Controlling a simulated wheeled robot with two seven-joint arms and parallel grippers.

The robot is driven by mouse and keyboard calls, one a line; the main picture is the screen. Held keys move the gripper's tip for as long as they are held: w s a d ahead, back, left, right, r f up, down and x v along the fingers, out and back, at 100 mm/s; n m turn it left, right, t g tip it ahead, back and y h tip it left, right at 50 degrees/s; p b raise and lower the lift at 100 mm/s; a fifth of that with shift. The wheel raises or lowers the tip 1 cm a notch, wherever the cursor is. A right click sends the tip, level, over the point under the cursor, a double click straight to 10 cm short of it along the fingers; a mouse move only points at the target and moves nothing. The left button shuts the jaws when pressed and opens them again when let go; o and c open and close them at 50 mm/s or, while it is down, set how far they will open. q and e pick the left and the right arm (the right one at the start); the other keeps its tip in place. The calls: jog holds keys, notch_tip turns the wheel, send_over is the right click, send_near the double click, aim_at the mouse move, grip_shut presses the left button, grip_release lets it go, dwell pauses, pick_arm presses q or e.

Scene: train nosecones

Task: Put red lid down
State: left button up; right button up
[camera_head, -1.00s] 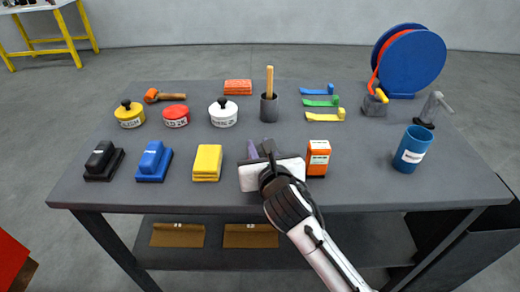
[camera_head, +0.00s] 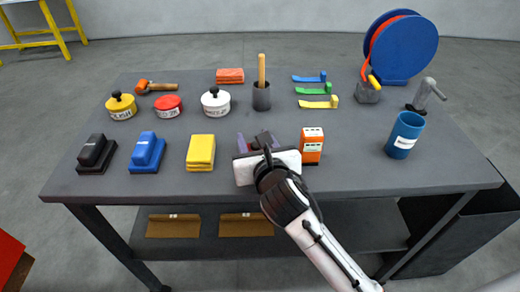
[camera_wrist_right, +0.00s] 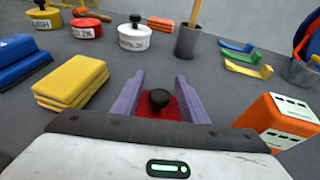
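My right gripper (camera_head: 258,143) is over the front middle of the table. In the right wrist view its two purple fingers (camera_wrist_right: 158,98) stand apart on either side of the red lid (camera_wrist_right: 174,106), which fills the space between them. The lid's black knob (camera_wrist_right: 158,99) points up. Whether the lid touches the table is hidden. The red tin (camera_head: 168,107) stands between the yellow and white tins; it shows no knob on top, and it is also in the right wrist view (camera_wrist_right: 85,30). My left gripper is in neither view.
Yellow sponges (camera_head: 201,152) lie left of my right gripper and an orange box (camera_head: 312,146) stands close on its right. A dark holder (camera_head: 261,98) with a wooden handle is behind. A blue cup (camera_head: 405,136) stands at the right. The table (camera_head: 350,165) is clear right of the orange box.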

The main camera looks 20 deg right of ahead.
jog(key=v, duration=1)
jog(key=shift+s+r+p, duration=0.1)
jog(key=shift+s+p, duration=0.15)
jog(key=shift+p, duration=0.1)
dwell(0.6)
